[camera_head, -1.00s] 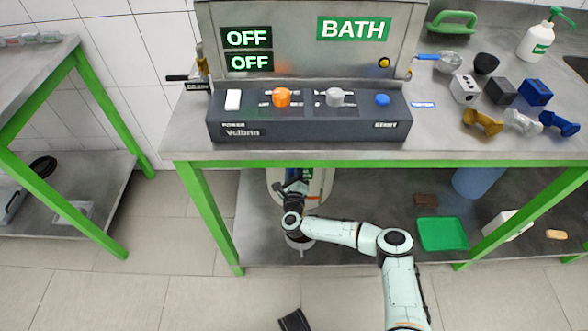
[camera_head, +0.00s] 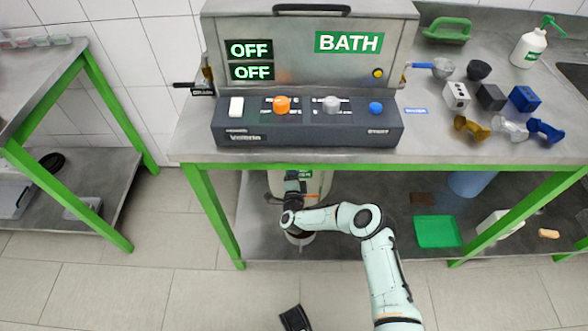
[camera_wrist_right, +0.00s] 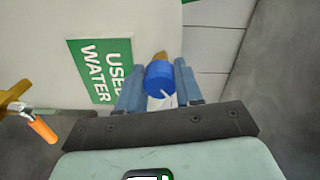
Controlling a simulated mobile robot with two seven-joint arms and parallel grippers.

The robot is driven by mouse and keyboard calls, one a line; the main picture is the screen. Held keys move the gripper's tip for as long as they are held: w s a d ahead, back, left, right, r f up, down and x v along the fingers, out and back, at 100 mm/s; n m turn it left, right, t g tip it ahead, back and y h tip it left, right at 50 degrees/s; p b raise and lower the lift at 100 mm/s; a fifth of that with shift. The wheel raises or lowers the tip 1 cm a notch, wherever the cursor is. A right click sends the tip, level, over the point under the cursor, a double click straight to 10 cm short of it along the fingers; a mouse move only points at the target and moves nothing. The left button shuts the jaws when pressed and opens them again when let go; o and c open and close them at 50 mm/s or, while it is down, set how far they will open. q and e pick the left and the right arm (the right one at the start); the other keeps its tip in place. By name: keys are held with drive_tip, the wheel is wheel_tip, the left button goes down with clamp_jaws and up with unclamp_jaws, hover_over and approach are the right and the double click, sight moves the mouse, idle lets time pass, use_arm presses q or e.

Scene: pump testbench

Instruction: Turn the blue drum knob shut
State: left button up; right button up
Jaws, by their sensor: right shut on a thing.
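The blue drum knob (camera_wrist_right: 160,80) has a white pointer mark and sits on a brass fitting at the drum's side, in the right wrist view. The cream drum (camera_wrist_right: 135,22) bears a green "USED WATER" label. My right gripper (camera_wrist_right: 160,88) has its blue fingers on either side of the knob and is shut on it. In the head view the drum (camera_head: 322,186) stands on the shelf under the bench, and my right gripper (camera_head: 297,194) is at its front. There the knob is hidden by my arm.
An orange-handled brass valve (camera_wrist_right: 38,122) shows at left in the wrist view. The bench's green front rail (camera_head: 400,166) runs above my right arm. A green tray (camera_head: 438,232) lies on the shelf to the right. A dark object (camera_head: 295,318) shows at the bottom edge.

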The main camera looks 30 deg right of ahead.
drive_tip(key=n, duration=0.4)
drive_tip(key=shift+n, duration=0.3)
drive_tip(key=n, duration=0.3)
use_arm(q)
drive_tip(key=shift+s+d+r, duration=0.15)
drive_tip(key=shift+s+d, duration=0.05)
drive_tip(key=shift+s, duration=0.15)
use_arm(e)
drive_tip(key=shift+n, duration=1.4)
drive_tip(key=shift+s+f, duration=0.1)
drive_tip(key=o, duration=1)
drive_tip(key=shift+o, duration=0.2)
use_arm(q)
drive_tip(key=s+d+r+g+h+p, duration=0.1)
drive_tip(key=s+d+r+g+p, duration=0.1)
drive_tip(key=s+d+r+p, duration=0.1)
drive_tip(key=s+r+p, duration=0.1)
drive_tip(key=s, duration=0.1)
drive_tip(key=shift+s+m, duration=0.3)
drive_tip(key=shift+s, duration=0.1)
use_arm(e)
drive_tip(key=v, duration=1.3)
drive_tip(key=shift+s, duration=0.2)
use_arm(q)
drive_tip(key=shift+r, duration=0.1)
